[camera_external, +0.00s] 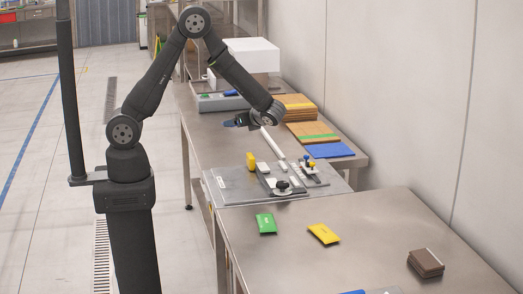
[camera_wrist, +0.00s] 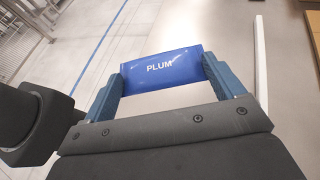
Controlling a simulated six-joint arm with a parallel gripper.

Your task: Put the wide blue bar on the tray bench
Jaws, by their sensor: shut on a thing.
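The wide blue bar (camera_wrist: 160,80), with the word PLUM in white, is held between the two blue-grey fingers of my gripper (camera_wrist: 162,70) in the wrist view. The fingers are shut on its left and right ends. In the external view my gripper (camera_external: 236,122) hangs over the far steel bench (camera_external: 215,148), near its left edge. The bar is too small and dark to make out clearly there. The near steel bench (camera_external: 300,265) bears a green packet (camera_external: 266,223) and a yellow packet (camera_external: 323,233). I cannot tell which bench is the tray bench.
A white rod (camera_external: 272,143), stacked brown boards (camera_external: 312,131) and a blue sheet (camera_external: 330,150) lie beyond. A brown block (camera_external: 426,262) sits near right. The near bench's middle is clear.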

